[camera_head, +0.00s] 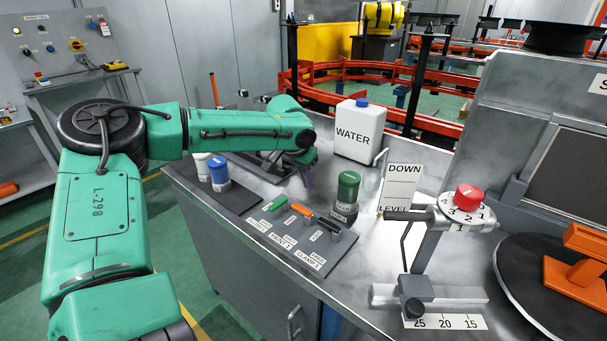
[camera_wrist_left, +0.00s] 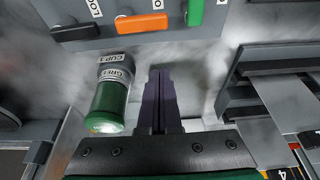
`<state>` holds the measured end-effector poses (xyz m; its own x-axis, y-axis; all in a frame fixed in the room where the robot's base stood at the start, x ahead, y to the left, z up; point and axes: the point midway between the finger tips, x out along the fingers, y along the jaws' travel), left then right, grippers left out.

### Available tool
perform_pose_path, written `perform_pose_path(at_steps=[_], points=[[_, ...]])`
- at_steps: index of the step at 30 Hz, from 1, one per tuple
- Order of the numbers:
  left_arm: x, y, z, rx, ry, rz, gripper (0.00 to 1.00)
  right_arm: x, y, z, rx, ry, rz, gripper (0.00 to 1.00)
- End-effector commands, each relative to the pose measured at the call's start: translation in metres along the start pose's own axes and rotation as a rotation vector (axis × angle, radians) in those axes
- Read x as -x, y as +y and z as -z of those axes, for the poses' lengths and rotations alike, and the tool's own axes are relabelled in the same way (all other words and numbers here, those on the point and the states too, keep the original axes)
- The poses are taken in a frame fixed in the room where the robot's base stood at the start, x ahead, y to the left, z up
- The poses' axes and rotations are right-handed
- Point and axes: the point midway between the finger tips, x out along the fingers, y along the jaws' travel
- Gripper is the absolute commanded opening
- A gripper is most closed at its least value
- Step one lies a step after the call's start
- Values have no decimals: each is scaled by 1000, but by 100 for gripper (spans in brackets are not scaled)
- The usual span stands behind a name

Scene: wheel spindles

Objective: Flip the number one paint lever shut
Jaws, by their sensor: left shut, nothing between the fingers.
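The lever panel (camera_head: 283,238) lies on the metal bench with a green lever (camera_head: 275,203), an orange lever (camera_head: 300,209) and a black lever (camera_head: 328,224) in a row. The middle label seems to read PAINT 1, in line with the orange lever. The orange lever also shows at the top of the left wrist view (camera_wrist_left: 141,24). My left gripper (camera_head: 309,181) is above the bench behind the panel, apart from the levers. Its dark fingers are together and empty in the left wrist view (camera_wrist_left: 161,82). My right gripper is out of view.
A green-capped cup (camera_head: 347,193) stands just right of the levers, and beside my fingers in the wrist view (camera_wrist_left: 110,100). Blue and white capped cups (camera_head: 219,172) stand at left. A white water jug (camera_head: 361,133) is behind. A numbered dial with a red knob (camera_head: 467,200) is at right.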

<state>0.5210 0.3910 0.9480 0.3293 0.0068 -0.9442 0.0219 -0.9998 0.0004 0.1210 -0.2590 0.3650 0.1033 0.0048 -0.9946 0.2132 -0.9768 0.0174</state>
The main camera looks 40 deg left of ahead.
Motion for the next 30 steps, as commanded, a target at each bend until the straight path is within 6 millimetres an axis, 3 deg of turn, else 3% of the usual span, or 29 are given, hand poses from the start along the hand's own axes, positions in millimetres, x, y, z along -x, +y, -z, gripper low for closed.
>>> perform_pose_path(at_steps=[7,9,16,30], points=[[-44,0,-1,-1,-3,2,0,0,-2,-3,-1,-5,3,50],[-33,-1,-11,2,2,-3,0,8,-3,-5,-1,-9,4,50],[-26,0,-35,1,1,-2,0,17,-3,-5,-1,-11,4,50],[-26,2,-40,3,0,1,0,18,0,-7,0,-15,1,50]])
